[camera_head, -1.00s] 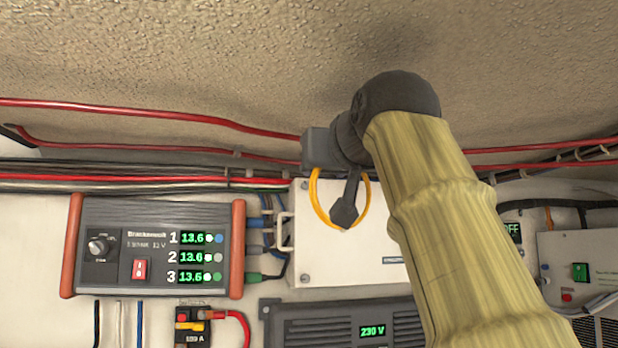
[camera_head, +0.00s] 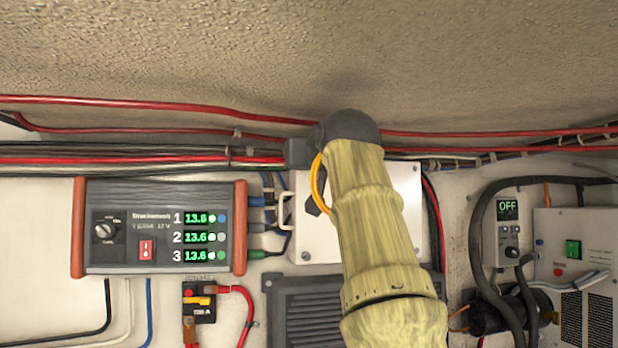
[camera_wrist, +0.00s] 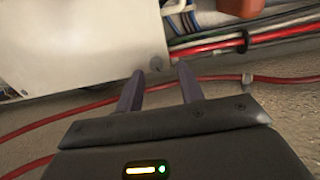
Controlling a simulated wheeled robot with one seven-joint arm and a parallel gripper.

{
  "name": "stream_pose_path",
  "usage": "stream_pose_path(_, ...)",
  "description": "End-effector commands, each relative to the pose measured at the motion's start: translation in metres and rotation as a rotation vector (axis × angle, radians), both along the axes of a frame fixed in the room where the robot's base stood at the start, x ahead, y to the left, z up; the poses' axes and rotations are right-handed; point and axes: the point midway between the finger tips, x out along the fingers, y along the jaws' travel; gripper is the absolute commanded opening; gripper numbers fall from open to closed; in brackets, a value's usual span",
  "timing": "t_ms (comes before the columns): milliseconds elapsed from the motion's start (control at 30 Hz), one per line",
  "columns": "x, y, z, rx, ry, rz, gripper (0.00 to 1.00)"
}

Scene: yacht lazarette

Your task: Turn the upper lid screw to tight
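The box (camera_head: 309,235) also shows in the head view, partly hidden behind my arm. My gripper (camera_wrist: 160,72) is open and empty. In the head view my arm hides most of the gripper and the upper part of the lid.
Red cables (camera_head: 200,105) and a dark cable bundle (camera_head: 120,158) run along the wall above the box. A charger (camera_head: 160,228) with lit displays is at left, a ribbed grey unit (camera_head: 300,308) below. Black hoses (camera_head: 478,245) and a control panel (camera_head: 575,245) are at right.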

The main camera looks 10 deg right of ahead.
Motion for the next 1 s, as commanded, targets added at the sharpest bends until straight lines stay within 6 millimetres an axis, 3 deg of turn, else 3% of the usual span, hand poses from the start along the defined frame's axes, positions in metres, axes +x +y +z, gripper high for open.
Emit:
stream_pose_path(67, -0.0004, 0.0000, 0.0061, 0.000, 0.000, 0.000, 0.38)
stream_pose_path(267, -0.0006, 0.0001, 0.0071, 0.000, 0.000, 0.000, 0.00)
stream_pose_path(300, -0.0006, 0.0001, 0.0072, 0.000, 0.000, 0.000, 0.00)
stream_pose_path(433, -0.0007, 0.0001, 0.0077, 0.000, 0.000, 0.000, 0.00)
stream_pose_path(633, -0.0007, 0.0001, 0.0081, 0.000, 0.000, 0.000, 0.38)
stream_pose_path(1000, -0.0049, 0.0002, 0.0080, 0.000, -0.001, 0.001, 0.38)
